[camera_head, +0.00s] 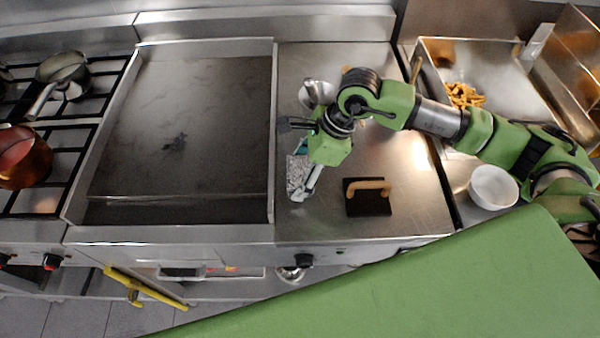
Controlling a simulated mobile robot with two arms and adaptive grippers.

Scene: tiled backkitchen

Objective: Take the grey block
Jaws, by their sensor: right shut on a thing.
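The grey block (296,172) is a small speckled piece on the steel counter, just right of the griddle's edge. My right gripper (303,187) reaches down over it from the right arm and is shut on it. The gripper and wrist hide part of the block. I cannot tell whether the block touches the counter or is slightly raised. My left gripper is not in the view.
A black press with a wooden handle (368,196) lies right of the gripper. A metal bowl (316,93) stands behind. A flat griddle (180,130) is to the left. A fries tray (462,96) and a white bowl (493,186) are at right.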

